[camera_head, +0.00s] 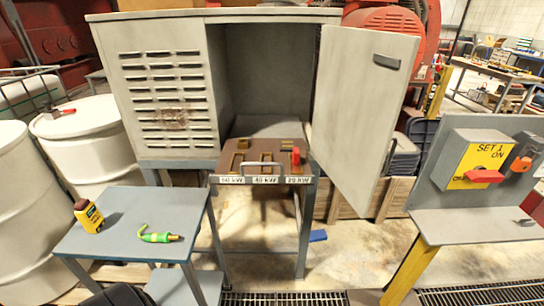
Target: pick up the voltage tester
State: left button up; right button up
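A small blue-grey side table (180,203) stands at the lower left. On it, at the left, a yellow block-shaped device with a dark brownish top (90,216) stands slightly tilted; it looks like the voltage tester, but it is too small to be certain. To its right a bright green tool with a curved hook end and a yellowish tip (158,236) lies on the table. The two are apart. Neither of my grippers is in view. A dark rounded shape at the bottom left edge may be part of me.
A grey cabinet (165,100) stands behind with its right door (360,110) swung open. A tray with slots and a red piece (295,156) sits in its front. White drums (85,135) stand at left; a panel with a red switch handle (484,176) at right. A blue block (318,236) lies on the floor.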

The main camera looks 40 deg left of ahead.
aim_at(87, 212)
jog(key=u, duration=2.7)
